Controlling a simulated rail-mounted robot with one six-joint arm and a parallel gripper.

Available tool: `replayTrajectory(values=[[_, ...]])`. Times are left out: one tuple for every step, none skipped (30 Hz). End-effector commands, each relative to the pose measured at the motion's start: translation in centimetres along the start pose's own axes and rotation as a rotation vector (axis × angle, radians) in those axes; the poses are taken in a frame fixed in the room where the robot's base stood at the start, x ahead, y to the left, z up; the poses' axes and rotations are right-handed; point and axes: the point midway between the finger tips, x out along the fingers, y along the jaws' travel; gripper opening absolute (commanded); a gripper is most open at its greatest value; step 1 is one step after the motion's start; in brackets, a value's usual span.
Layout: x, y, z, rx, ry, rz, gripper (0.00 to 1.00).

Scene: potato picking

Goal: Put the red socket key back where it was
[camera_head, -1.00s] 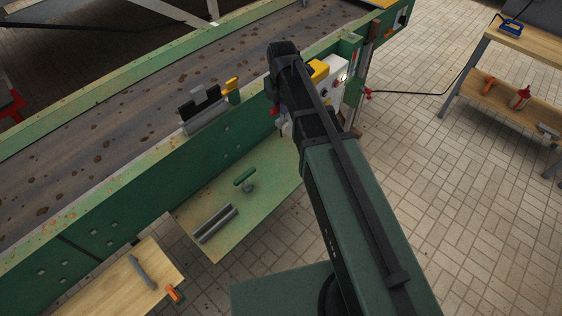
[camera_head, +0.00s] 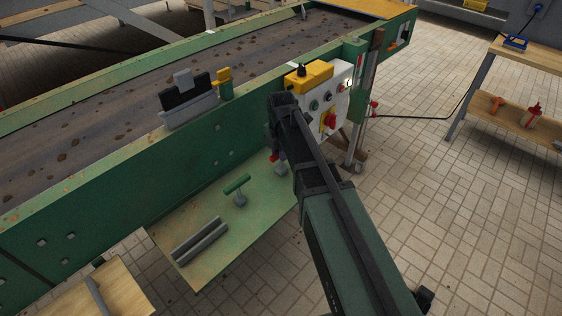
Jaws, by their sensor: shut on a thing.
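The red socket key (camera_head: 275,157) shows only as a small red patch at the lower end of my gripper (camera_head: 277,149). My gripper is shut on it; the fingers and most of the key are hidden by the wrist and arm. A small grey block (camera_head: 281,169), like a holder, is just below the red patch, over the green tray (camera_head: 215,252) on the machine's side. I cannot tell whether the key touches the block. A green T-handled key (camera_head: 237,184) stands in a similar grey block to the left.
Grey bars (camera_head: 200,241) lie on the tray's front part. A white control box (camera_head: 331,95) with a yellow top stands right behind my arm. The green conveyor wall (camera_head: 130,190) rises behind the tray. A wooden bench (camera_head: 520,97) stands at the right, with tiled floor between.

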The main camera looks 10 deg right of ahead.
Motion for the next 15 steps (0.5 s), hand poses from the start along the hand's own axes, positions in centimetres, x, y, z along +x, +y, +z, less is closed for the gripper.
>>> replayTrajectory(values=[[0.36, 0.0, 0.0, 0.0, 0.0, 0.0, 0.0], [0.16, 0.0, 0.0, 0.0, 0.0, 0.0, 0.0], [0.02, 0.0, 0.0, 0.0, 0.0, 0.0, 0.0], [0.0, 0.0, 0.0, 0.0, 0.0, 0.0, 0.0], [-0.01, 0.0, 0.0, 0.0, 0.0, 0.0, 0.0], [0.0, 0.0, 0.0, 0.0, 0.0, 0.0, 0.0], [0.07, 0.0, 0.0, 0.0, 0.0, 0.0, 0.0], [0.21, 0.0, 0.0, 0.0, 0.0, 0.0, 0.0], [0.4, 0.0, 0.0, 0.0, 0.0, 0.0, 0.0], [0.5, 0.0, 0.0, 0.0, 0.0, 0.0, 0.0], [0.47, 0.0, 0.0, 0.0, 0.0, 0.0, 0.2], [0.35, 0.0, 0.0, 0.0, 0.0, 0.0, 0.27], [0.34, 0.0, 0.0, 0.0, 0.0, 0.0, 0.31], [0.34, 0.0, 0.0, 0.0, 0.0, 0.0, 0.36], [0.34, 0.0, 0.0, 0.0, 0.0, 0.0, 0.42]])
